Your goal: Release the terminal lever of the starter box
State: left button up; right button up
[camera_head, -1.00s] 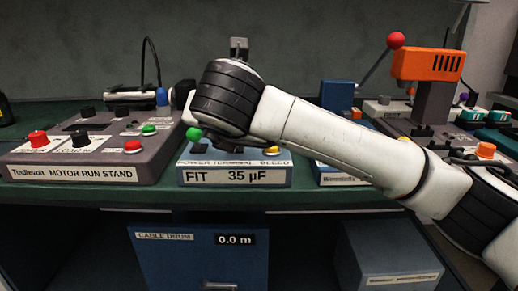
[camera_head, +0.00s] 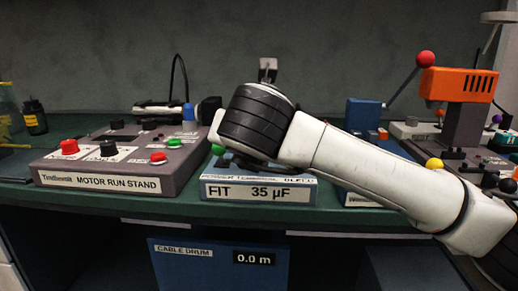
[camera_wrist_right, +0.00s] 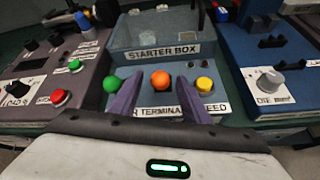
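The starter box (camera_wrist_right: 165,45) is grey-blue, with its name label facing me in the right wrist view. On its front stand a green ball knob (camera_wrist_right: 113,84), an orange ball knob (camera_wrist_right: 160,80) and a yellow ball knob (camera_wrist_right: 204,84). The orange one is in the middle, above the partly covered TERMINAL label. My right gripper (camera_wrist_right: 160,92) is open, its two purple fingers on either side of the orange knob; contact cannot be told. In the head view my right arm covers most of the starter box (camera_head: 258,193) and the gripper. My left gripper is not in view.
The motor run stand (camera_head: 115,165) stands left of the starter box, with red and green buttons. A blue unit with a DIE dial (camera_wrist_right: 270,82) stands close on the right. An orange-headed press (camera_head: 458,85) is farther right. The cable drum (camera_head: 220,265) is below the bench.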

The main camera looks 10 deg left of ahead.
jog(key=v, duration=1)
jog(key=shift+p, duration=0.4)
jog(key=shift+s, duration=0.1)
